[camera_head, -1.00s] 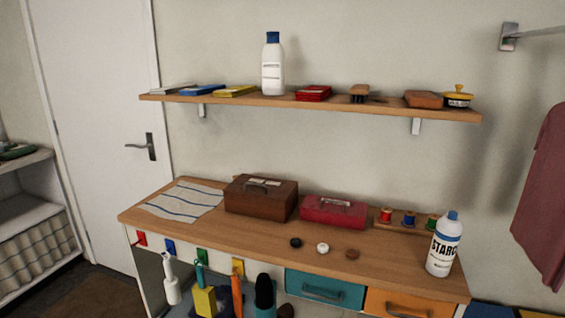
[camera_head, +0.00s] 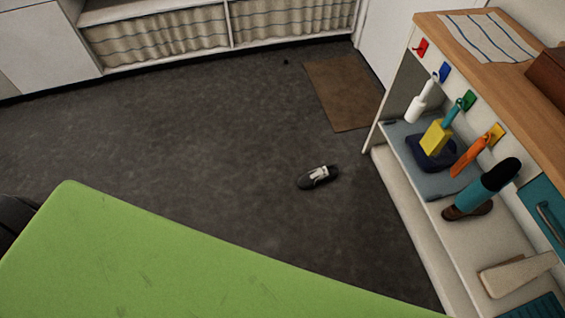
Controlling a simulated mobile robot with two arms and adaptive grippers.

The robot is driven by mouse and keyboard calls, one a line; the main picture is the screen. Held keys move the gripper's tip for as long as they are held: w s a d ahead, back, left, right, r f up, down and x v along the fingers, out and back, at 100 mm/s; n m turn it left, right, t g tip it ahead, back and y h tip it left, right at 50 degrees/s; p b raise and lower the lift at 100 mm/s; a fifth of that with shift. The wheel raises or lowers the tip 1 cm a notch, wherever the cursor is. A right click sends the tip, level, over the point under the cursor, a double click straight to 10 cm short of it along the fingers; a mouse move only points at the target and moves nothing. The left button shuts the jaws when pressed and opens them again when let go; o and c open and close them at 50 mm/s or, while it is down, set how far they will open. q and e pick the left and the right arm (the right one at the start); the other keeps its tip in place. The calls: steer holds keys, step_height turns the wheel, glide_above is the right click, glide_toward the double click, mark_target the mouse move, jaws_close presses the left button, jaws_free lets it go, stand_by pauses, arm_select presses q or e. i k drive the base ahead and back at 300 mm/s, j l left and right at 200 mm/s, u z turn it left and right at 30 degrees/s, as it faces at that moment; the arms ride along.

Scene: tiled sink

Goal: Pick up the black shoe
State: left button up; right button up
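A small black shoe (camera_head: 306,183) with a pale white-grey patch on its upper lies on the dark floor, a little right of the picture's middle. It appears to rest flat, with open floor around it. Neither of my grippers shows in this view, so I cannot see their state.
A green board-like surface (camera_head: 180,262) fills the lower left foreground. The wooden-topped workbench (camera_head: 433,30) with open lower shelves stands on the right, brushes hanging from it. A brown mat (camera_head: 338,92) lies behind the shoe. A curtained shelf unit (camera_head: 160,38) lines the back. Floor left of the shoe is clear.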

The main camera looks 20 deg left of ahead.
mark_target(306, 181)
steer(key=u, duration=0.15)
steer(key=z, duration=0.45)
steer(key=i+j+z, duration=0.1)
steer(key=z, duration=0.35)
steer(key=j+z, duration=0.2)
steer(key=z, duration=0.25)
steer(key=i+j+z, duration=0.1)
steer(key=z, duration=0.4)
steer(key=j+z, duration=0.2)
steer(key=j, duration=0.25)
steer(key=j+z, duration=0.2)
steer(key=j, duration=0.2)
steer(key=j+z, duration=0.2)
steer(key=j, duration=0.25)
steer(key=k+j+z, duration=0.2)
steer(key=j, duration=0.2)
steer(key=j+z, duration=0.15)
steer(key=j, duration=0.25)
steer(key=k+j+z, duration=0.2)
steer(key=j, duration=0.2)
steer(key=k+j+z, duration=0.2)
steer(key=j, duration=0.15)
steer(key=i+j, duration=0.05)
